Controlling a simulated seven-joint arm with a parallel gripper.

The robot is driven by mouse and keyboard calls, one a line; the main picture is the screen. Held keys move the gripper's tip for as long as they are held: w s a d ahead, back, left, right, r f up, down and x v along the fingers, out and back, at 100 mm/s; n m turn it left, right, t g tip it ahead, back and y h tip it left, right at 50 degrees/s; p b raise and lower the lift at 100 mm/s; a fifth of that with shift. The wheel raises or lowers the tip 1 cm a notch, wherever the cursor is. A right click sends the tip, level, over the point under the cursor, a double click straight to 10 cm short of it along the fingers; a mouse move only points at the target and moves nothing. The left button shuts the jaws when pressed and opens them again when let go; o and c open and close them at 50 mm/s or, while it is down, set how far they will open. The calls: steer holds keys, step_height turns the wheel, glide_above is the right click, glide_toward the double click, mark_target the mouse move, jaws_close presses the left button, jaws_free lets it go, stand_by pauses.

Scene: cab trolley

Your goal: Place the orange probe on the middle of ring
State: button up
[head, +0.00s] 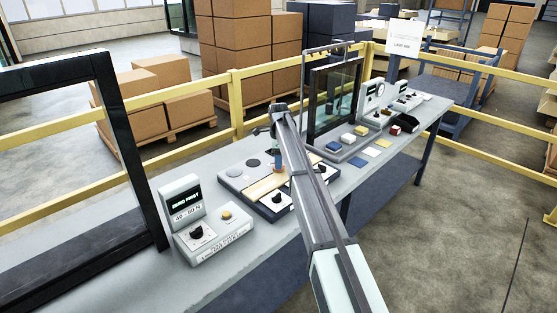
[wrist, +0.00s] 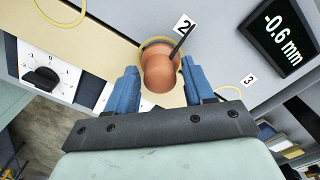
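The orange probe (wrist: 161,76) is a rounded orange-brown piece with a thin dark rod beside it. It sits between the blue fingers of my gripper (wrist: 162,88) in the wrist view, and the fingers appear closed on its sides. The probe overlaps the yellow ring marked 2 (wrist: 147,41), the middle one of three. Whether its lower end touches the surface cannot be told. In the head view my gripper (head: 277,160) is over the panel on the bench, mostly hidden by my arm.
Another yellow ring (wrist: 62,10) is at upper left, and the ring marked 3 (wrist: 232,90) at right. A display (wrist: 284,35) reads -0.6 mm. A dial (wrist: 42,78) is at left. A control box (head: 205,225) and a dark-framed glass screen (head: 333,95) flank the panel.

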steer(key=shift+o, duration=0.4)
step_height(320, 180, up, 12)
steer(key=shift+r, duration=0.15)
stand_by(0.3)
